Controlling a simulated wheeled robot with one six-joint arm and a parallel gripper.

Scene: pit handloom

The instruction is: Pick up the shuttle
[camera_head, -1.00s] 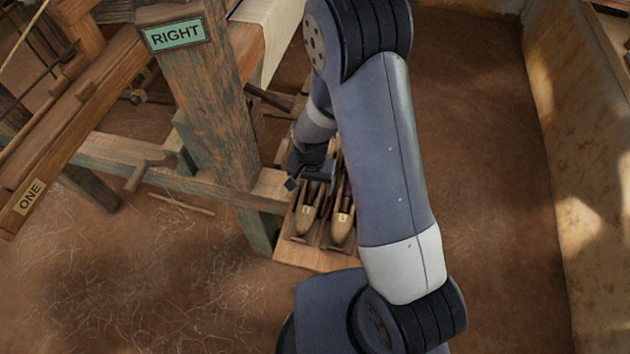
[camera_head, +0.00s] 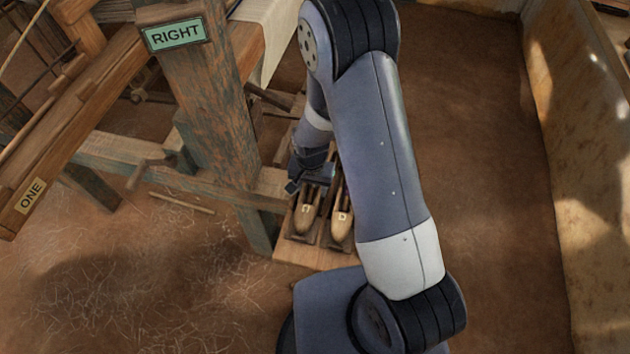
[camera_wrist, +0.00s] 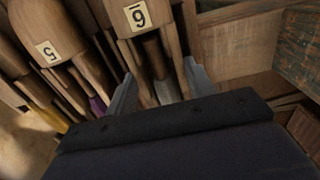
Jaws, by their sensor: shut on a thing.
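The shuttle (camera_head: 306,215) is a pale wooden boat shape, the left of two lying side by side in a wooden rack (camera_head: 318,256). My gripper (camera_head: 312,178) is over its far part. In the wrist view, my gripper's two grey fingers (camera_wrist: 158,82) stand on either side of the shuttle (camera_wrist: 138,18), whose label looks like a 6 with a bar. The fingers are shut on it. The shuttle looks still down in the rack, and I cannot tell any lift. My gripper body hides its lower part in the wrist view.
A second shuttle (camera_head: 341,219) lies close on the right; its label reads 5 in the wrist view (camera_wrist: 50,50). The loom post (camera_head: 215,100) with a RIGHT sign and a beam stand close on the left. A wall (camera_head: 585,150) runs along the right. Bare floor lies in front.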

